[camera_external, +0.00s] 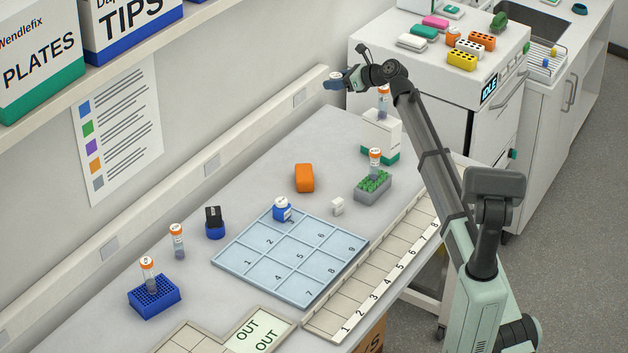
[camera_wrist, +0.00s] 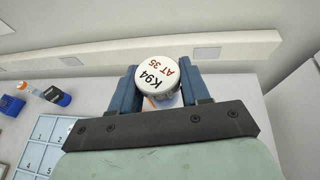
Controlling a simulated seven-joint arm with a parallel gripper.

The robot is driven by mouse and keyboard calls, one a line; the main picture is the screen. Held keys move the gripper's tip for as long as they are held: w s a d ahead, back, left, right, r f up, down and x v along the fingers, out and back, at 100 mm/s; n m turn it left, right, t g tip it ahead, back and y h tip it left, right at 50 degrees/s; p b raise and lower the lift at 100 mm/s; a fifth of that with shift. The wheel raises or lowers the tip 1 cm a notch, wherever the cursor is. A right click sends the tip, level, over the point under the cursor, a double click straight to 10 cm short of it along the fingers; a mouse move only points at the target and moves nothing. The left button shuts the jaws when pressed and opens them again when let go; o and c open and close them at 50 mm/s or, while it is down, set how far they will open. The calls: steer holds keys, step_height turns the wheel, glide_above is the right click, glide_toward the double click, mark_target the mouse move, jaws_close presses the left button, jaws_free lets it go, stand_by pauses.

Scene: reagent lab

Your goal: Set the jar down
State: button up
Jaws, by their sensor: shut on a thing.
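My gripper (camera_external: 337,83) is at the far end of the bench, raised above the surface near the wall. In the wrist view its two blue fingers (camera_wrist: 158,88) are shut on a jar with a white lid (camera_wrist: 156,74) marked "K94 AT 35". The jar's lid also shows small in the external view (camera_external: 336,75); most of its body is hidden by the fingers. Another jar, white and blue (camera_external: 282,209), stands on the pale blue numbered tray (camera_external: 234,262), well away from my gripper.
An orange block (camera_external: 304,178), a green-topped rack with a tube (camera_external: 373,187) and a white-and-green box (camera_external: 381,136) stand along the bench. A blue rack (camera_external: 153,297) and a dark-topped blue item (camera_external: 214,222) are nearer. Several numbered tray cells are bare.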

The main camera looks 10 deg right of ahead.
steer(key=s+d+m+t, duration=0.1)
steer(key=s+d, duration=0.3)
steer(key=d, duration=0.9)
steer(key=s+d+h, duration=0.1)
steer(key=s+d, duration=0.4)
steer(key=d, duration=0.8)
steer(key=s+d+m+t, duration=0.1)
steer(key=s+d, duration=0.3)
steer(key=d, duration=0.9)
steer(key=shift+a+f, duration=0.2)
steer(key=shift+f, duration=13.5)
steer(key=o, duration=1.1)
steer(key=shift+f, duration=0.1)
steer(key=shift+c, duration=0.2)
